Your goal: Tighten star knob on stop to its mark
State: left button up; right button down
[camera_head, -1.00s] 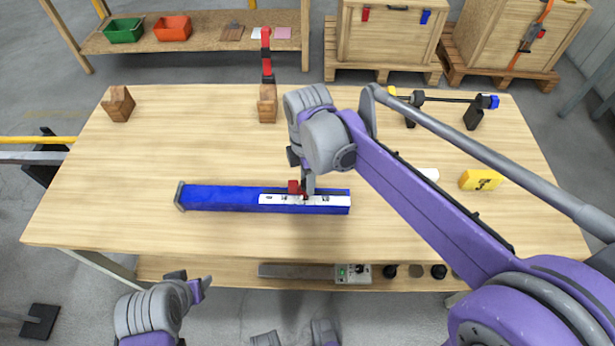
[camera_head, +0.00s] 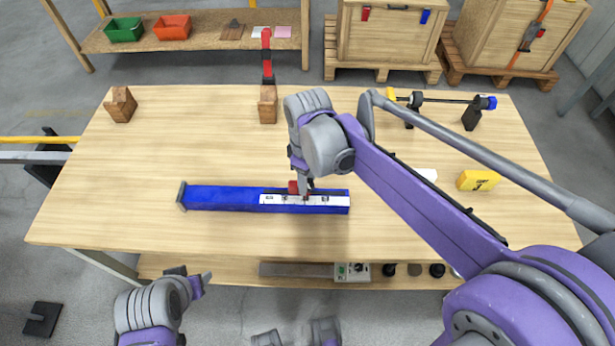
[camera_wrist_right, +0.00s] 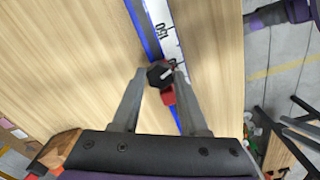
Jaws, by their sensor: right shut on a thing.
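The blue rail (camera_head: 225,198) lies on the workbench with a white scale strip (camera_head: 275,199) along its right part. The red stop (camera_head: 293,187) sits on the rail; in the right wrist view it shows below the knob (camera_wrist_right: 169,96). The black star knob (camera_wrist_right: 159,75) has a white line on its top. My right gripper (camera_wrist_right: 161,76) is shut on the knob, one finger on each side. In the head view my right gripper (camera_head: 305,188) points down at the stop and hides the knob. My left gripper (camera_head: 190,281) hangs before the bench's front edge, away from the rail; its opening is unclear.
Wooden blocks (camera_head: 120,104) stand at the back of the bench (camera_head: 130,160), one with a red upright part (camera_head: 267,60). A yellow box (camera_head: 478,180) and a black rod on stands (camera_head: 445,99) are at the right. The bench left of the rail is clear.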

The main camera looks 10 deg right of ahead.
jog(key=shift+m, duration=0.9)
jog(key=shift+c, duration=2.1)
grip_release()
notch_tip(320, 180, up, 11)
jog(key=p, duration=0.1)
